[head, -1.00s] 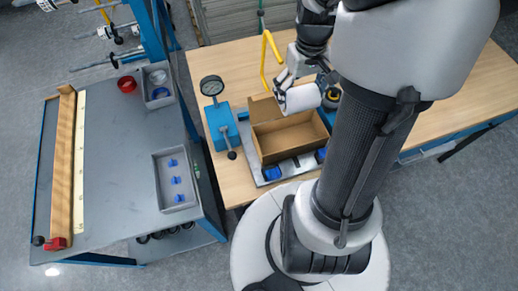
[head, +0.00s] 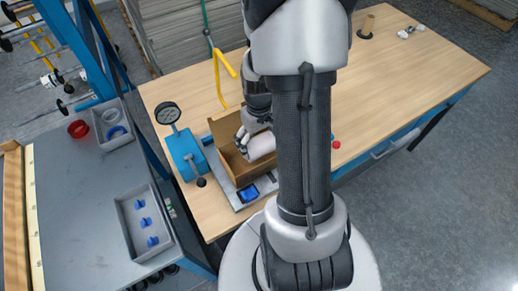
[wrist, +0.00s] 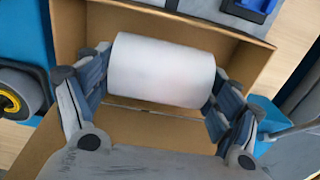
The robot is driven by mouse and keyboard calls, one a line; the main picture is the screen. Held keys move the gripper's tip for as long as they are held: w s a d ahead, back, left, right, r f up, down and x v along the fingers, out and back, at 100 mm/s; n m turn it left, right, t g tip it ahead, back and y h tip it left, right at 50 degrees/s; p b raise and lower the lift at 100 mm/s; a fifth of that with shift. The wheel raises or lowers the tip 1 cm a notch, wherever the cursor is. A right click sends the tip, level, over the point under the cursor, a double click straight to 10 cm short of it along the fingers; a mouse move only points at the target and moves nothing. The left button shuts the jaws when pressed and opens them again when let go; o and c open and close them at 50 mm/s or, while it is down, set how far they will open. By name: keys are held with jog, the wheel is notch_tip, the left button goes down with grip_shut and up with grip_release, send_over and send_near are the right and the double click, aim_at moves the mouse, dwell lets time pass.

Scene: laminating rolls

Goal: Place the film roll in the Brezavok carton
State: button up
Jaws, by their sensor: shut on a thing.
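The white film roll (head: 262,146) is held by my gripper (head: 247,141) over the open brown carton (head: 222,128). In the wrist view the roll (wrist: 163,71) lies crosswise between the two fingers of my gripper (wrist: 160,78), which are closed on its ends. The carton's walls (wrist: 72,25) surround the roll in that view. The roll is at or within the carton's opening, but I cannot tell whether it touches the floor. I can read no name on the carton. My arm hides the carton's right side in the head view.
A blue press with a gauge (head: 185,150) stands just left of the carton, and a yellow bent bar (head: 222,80) rises behind it. A grey tray with blue pieces (head: 145,222) is on the left bench. The table's far right is mostly clear.

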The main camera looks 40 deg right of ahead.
aim_at(259, 148)
jog(key=shift+f+b, duration=0.55)
jog(key=shift+f, duration=1.25)
jog(key=shift+f, duration=0.2)
jog(key=o, duration=1.1)
jog(key=shift+r, duration=0.1)
